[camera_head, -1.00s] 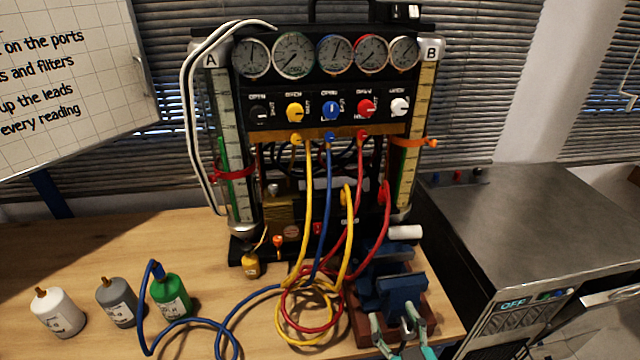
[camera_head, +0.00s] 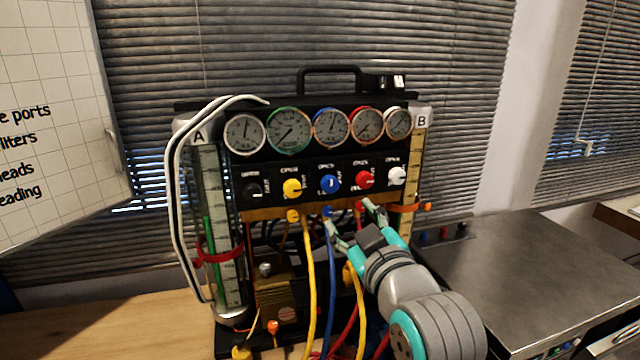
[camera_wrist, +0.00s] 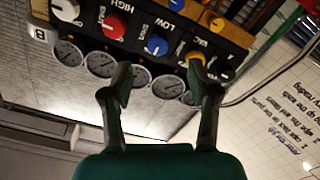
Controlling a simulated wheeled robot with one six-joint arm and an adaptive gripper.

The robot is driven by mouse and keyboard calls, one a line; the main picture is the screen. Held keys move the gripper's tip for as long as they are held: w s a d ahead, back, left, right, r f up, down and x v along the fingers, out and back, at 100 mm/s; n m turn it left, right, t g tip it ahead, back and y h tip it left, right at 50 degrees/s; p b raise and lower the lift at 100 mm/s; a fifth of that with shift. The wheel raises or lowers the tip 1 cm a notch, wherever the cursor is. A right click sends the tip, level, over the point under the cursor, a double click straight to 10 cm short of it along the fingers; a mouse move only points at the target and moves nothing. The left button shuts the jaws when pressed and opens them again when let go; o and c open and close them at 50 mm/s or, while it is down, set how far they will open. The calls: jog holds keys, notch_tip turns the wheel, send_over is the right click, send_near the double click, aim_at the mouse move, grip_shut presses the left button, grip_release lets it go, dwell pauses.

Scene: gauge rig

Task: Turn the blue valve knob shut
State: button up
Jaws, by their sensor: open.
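The blue valve knob (camera_head: 330,183) is the middle one in the row of knobs on the black panel, with a pale mark on its face. It also shows in the upside-down wrist view (camera_wrist: 157,45), between the two fingers in the picture and beyond them. My gripper (camera_head: 352,217) is open and empty. In the head view its tips appear just below and to the right of the blue knob, in front of the brass strip with the hose ports. In the wrist view the fingers (camera_wrist: 160,78) overlap the gauges. I see no contact with the knob.
The yellow knob (camera_head: 292,188) and red knob (camera_head: 364,180) flank the blue one closely. The blue-rimmed gauge (camera_head: 331,126) is above it. A blue hose (camera_head: 331,270) and a yellow hose (camera_head: 309,270) hang below. A steel-topped unit (camera_head: 530,260) stands at right.

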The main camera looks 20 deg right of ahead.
aim_at(331, 186)
jog(key=w, duration=0.3)
jog(key=w+r, duration=0.1)
jog(key=w, duration=0.7)
jog(key=shift+a+r, duration=0.2)
jog(key=shift+c, duration=0.2)
grip_shut()
